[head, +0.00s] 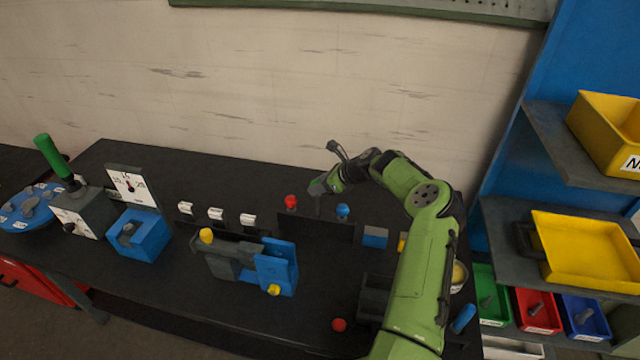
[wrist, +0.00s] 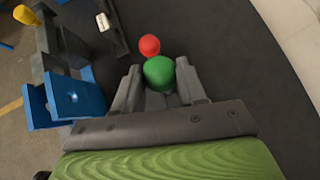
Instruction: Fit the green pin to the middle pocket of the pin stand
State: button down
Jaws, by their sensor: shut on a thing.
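The pin stand (head: 318,229) is a dark upright block near the back of the bench. A red pin (head: 291,202) stands at its left end and a blue pin (head: 343,211) at its right. My gripper (head: 317,200) is above the stand between these two. In the wrist view it is shut on the green pin (wrist: 159,73), whose round head shows between the fingers. The red pin's head (wrist: 149,45) is just beyond it. The green pin's lower end and the middle pocket are hidden, so I cannot tell whether the pin is in it.
A grey and blue fixture (head: 275,267) with yellow knobs stands front left of the stand. A rail with white blocks (head: 216,214) is to the left. A loose red knob (head: 339,325) lies near the front edge. Shelves with yellow bins (head: 585,250) rise at the right.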

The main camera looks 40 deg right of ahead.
notch_tip(320, 180, down, 8)
jog(key=b, duration=0.4)
dwell(2.5)
jog(key=c, duration=0.6)
grip_release()
jog(key=shift+f, duration=0.1)
jog(key=shift+o, duration=0.2)
jog(key=v, duration=1.5)
jog(key=shift+s+r+b, duration=0.15)
jog(key=shift+r+b, duration=0.15)
jog(key=shift+b, duration=0.05)
jog(key=shift+d, duration=0.1)
